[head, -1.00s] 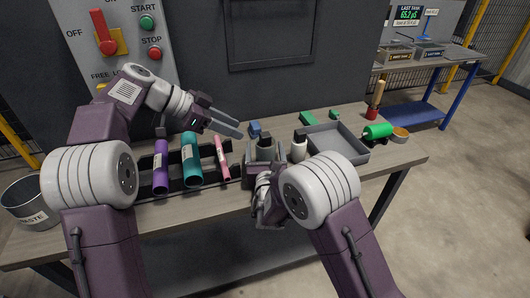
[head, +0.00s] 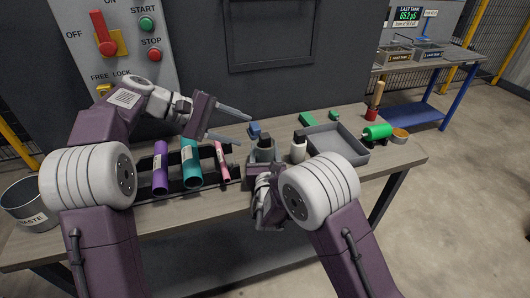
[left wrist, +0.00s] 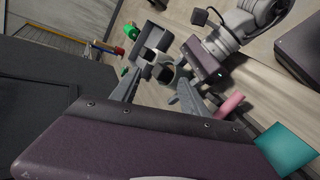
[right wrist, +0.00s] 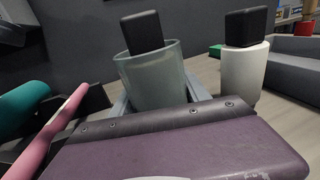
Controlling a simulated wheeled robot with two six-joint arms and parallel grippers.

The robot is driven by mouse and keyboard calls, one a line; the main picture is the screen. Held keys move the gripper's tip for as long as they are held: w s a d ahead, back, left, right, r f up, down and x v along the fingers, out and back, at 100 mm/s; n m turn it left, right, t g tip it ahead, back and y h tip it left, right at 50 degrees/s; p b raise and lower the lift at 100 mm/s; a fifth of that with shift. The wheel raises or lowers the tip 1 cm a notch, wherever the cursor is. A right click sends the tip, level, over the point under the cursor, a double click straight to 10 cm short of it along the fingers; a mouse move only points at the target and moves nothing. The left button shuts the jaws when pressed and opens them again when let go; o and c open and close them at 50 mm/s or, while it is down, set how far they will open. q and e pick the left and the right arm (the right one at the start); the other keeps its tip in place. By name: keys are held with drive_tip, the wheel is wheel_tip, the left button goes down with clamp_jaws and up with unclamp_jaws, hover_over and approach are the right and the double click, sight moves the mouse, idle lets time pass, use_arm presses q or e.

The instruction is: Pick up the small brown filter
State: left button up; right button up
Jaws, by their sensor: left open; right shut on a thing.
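I cannot make out a small brown filter for sure. A round tin with a brown-orange top (head: 400,134) sits at the table's right end. My left gripper (head: 244,130) is open and empty above the table, behind and above the cup; its spread fingers also show in the left wrist view (left wrist: 160,82). My right gripper (right wrist: 158,98) is shut on a grey-green translucent cup (right wrist: 153,75), with a black block-like piece (right wrist: 142,31) sticking out of its top. In the head view the cup (head: 264,155) stands right of the rack, partly hidden by my right arm.
A black rack (head: 206,158) holds purple, teal and pink (head: 222,160) cylinders. A white bottle with a black top (head: 298,150) stands close right of the cup.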

sight(260, 137)
use_arm(q)
drive_tip(key=w+d+f+n, duration=0.1)
drive_tip(key=d+f+n, duration=0.1)
drive_tip(key=n, duration=0.3)
drive_tip(key=w+d+f+n+h, duration=0.1)
drive_tip(key=d+n, duration=0.2)
drive_tip(key=n, duration=0.1)
drive_tip(key=w+d+f+n+t, duration=0.1)
drive_tip(key=d+f+n, duration=0.1)
drive_tip(key=n, duration=0.3)
drive_tip(key=shift+w+d+f+n, duration=0.2)
drive_tip(key=shift+d+f+n, duration=0.1)
clamp_jaws()
